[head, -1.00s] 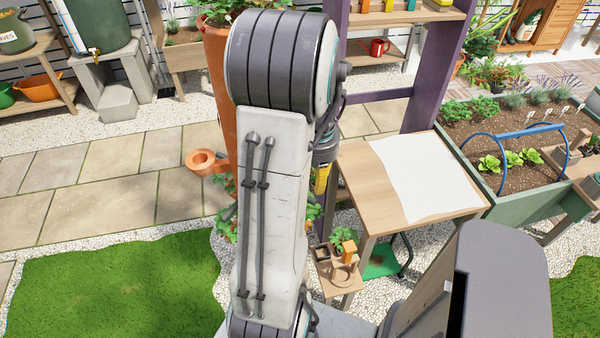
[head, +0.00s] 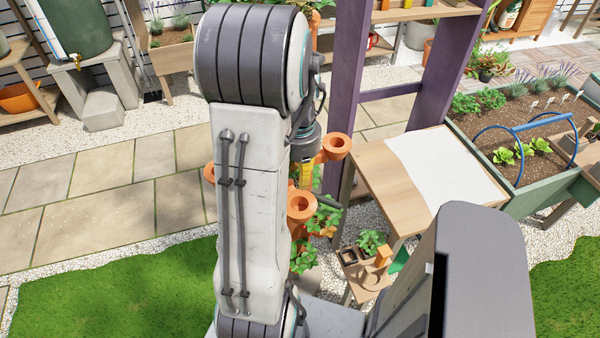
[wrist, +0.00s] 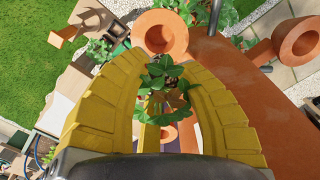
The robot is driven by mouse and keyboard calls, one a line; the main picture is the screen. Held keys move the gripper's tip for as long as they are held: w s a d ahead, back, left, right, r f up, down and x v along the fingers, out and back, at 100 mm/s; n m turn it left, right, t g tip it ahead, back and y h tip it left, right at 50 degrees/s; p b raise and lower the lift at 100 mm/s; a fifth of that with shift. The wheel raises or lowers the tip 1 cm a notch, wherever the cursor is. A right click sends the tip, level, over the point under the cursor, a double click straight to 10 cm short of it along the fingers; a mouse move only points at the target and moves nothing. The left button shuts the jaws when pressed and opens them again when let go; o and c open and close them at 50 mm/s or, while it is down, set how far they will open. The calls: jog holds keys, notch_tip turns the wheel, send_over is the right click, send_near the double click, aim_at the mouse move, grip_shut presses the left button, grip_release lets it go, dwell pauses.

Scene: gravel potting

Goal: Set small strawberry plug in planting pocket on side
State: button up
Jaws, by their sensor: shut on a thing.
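My gripper (wrist: 168,112) has yellow ribbed fingers, shut on the small strawberry plug. The plug (wrist: 165,72) shows green leaves between the fingers in the wrist view; its root end is mostly hidden. The terracotta tower planter (wrist: 228,85) is close beside the right finger. Its round side pockets stick out: one (wrist: 165,35) above the plug in the picture, one (wrist: 298,42) at upper right, and one seen beyond the fingers (wrist: 168,133). In the head view, pockets show right of my arm (head: 337,145), (head: 301,207); my arm hides much of the tower and gripper.
A wooden table (head: 440,200) with a white sheet stands right of the tower, beside a purple post (head: 440,75). A low stand (head: 365,280) holds small pots and a plant. A green raised bed (head: 530,205) is farther right. Paving (head: 110,180) and grass lie open left.

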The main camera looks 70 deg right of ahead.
aim_at(299, 198)
jog(key=shift+f+b, duration=2.85)
jog(key=shift+f, duration=0.8)
jog(key=shift+f+b, duration=1.05)
jog(key=shift+f, duration=0.1)
jog(key=o, duration=1.4)
jog(key=shift+r, duration=0.15)
jog(key=shift+r+p, duration=3.5)
jog(key=shift+r, duration=0.9)
